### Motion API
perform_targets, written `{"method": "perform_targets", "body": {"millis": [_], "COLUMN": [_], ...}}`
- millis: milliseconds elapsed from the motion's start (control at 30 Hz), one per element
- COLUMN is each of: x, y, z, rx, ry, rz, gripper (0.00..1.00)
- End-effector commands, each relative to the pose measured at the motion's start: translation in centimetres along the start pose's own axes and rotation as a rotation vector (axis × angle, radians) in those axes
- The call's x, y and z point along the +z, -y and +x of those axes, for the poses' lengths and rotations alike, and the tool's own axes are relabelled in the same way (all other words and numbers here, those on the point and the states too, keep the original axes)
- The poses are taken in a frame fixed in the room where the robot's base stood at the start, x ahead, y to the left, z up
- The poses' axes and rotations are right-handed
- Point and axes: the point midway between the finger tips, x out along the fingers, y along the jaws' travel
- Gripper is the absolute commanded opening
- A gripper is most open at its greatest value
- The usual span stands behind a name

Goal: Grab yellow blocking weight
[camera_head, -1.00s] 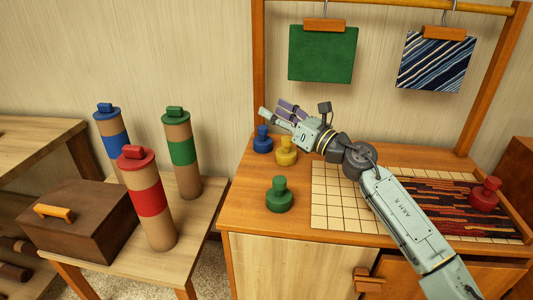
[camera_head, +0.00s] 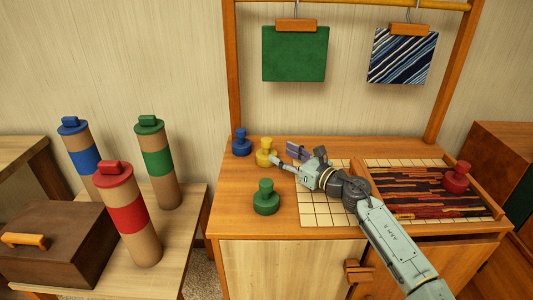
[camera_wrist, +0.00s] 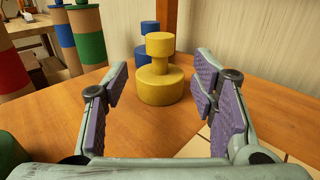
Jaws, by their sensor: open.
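The yellow blocking weight (camera_head: 265,152) stands upright on the wooden cabinet top, a wide base with a narrower knob. In the wrist view the yellow weight (camera_wrist: 160,78) is ahead, between the lines of the two fingers and apart from them. My gripper (camera_head: 284,154) is open and empty, low over the top, just right of the yellow weight. Its purple-padded fingers (camera_wrist: 160,88) show on both sides in the wrist view. The blue weight (camera_head: 241,143) stands behind and left of the yellow one, and partly hidden behind it in the wrist view (camera_wrist: 149,30).
A green weight (camera_head: 266,198) stands nearer the front edge, and a red weight (camera_head: 456,178) sits at the right by a woven piece (camera_head: 410,190). A gridded board (camera_head: 325,212) lies under my arm. Tall capped tubes (camera_head: 133,215) and a brown box (camera_head: 58,250) occupy the left table.

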Motion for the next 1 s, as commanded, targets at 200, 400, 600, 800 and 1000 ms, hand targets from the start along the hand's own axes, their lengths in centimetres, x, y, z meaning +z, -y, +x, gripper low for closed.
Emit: {"method": "perform_targets", "body": {"millis": [200, 400, 600, 800, 1000], "x": [0.1, 0.2, 0.0, 0.0, 0.0], "y": [-0.1, 0.0, 0.1, 0.1, 0.1], "z": [1.9, 5.1, 6.3, 6.3, 6.3], "rx": [0.001, 0.000, -0.002, -0.002, -0.002], "ry": [-0.001, -0.001, -0.001, 0.000, -0.001], "rz": [0.000, 0.001, 0.000, 0.000, 0.000], "gripper": [0.52, 0.52, 0.52, 0.51, 0.38]}}
